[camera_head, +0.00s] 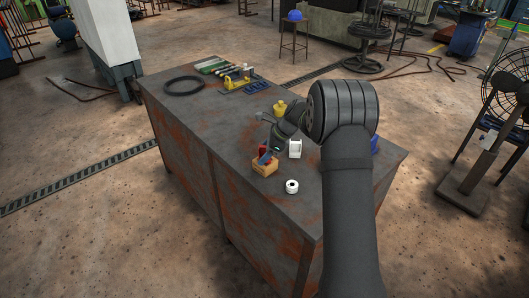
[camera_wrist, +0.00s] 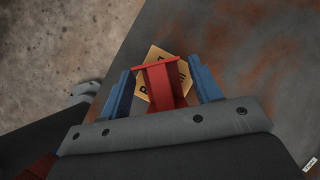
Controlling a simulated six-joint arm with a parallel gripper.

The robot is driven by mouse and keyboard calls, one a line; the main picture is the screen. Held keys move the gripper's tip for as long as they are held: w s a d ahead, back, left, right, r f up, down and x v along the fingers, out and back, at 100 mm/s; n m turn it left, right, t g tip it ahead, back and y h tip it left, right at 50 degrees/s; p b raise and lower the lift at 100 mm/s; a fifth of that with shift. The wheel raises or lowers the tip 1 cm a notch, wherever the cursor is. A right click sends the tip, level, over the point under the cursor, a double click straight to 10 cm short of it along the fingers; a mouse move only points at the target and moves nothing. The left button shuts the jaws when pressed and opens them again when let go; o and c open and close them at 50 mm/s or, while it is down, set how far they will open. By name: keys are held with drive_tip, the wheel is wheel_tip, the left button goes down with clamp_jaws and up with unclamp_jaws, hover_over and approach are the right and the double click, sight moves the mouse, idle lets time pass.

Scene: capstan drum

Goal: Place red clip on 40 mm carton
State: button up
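The 40 mm carton (camera_head: 264,167) is a small orange-yellow box with dark print on the table. In the wrist view it shows as a turned square (camera_wrist: 155,55) behind the clip. The red clip (camera_wrist: 165,84) lies between the two blue fingers of my gripper (camera_wrist: 162,66) and covers much of the carton. It also shows as a small red patch above the carton in the head view (camera_head: 262,150). Narrow gaps show beside the clip's body, but its wider bar nearly spans the fingertips. Contact with the fingers, and between clip and carton, is unclear.
A white roll (camera_head: 292,186) stands right of the carton on the rusty table (camera_head: 230,150). A white holder (camera_head: 295,149) and a yellow container (camera_head: 280,107) stand close to my arm. A black ring (camera_head: 184,85) and several tools lie farther back. The left middle of the table is clear.

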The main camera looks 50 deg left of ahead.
sight(263, 146)
drive_tip(key=shift+r, duration=0.15)
drive_tip(key=v, duration=1.2)
drive_tip(key=x, duration=1.2)
drive_tip(key=shift+f, duration=0.35)
wheel_tip(263, 146, up, 3)
drive_tip(key=shift+r, duration=0.65)
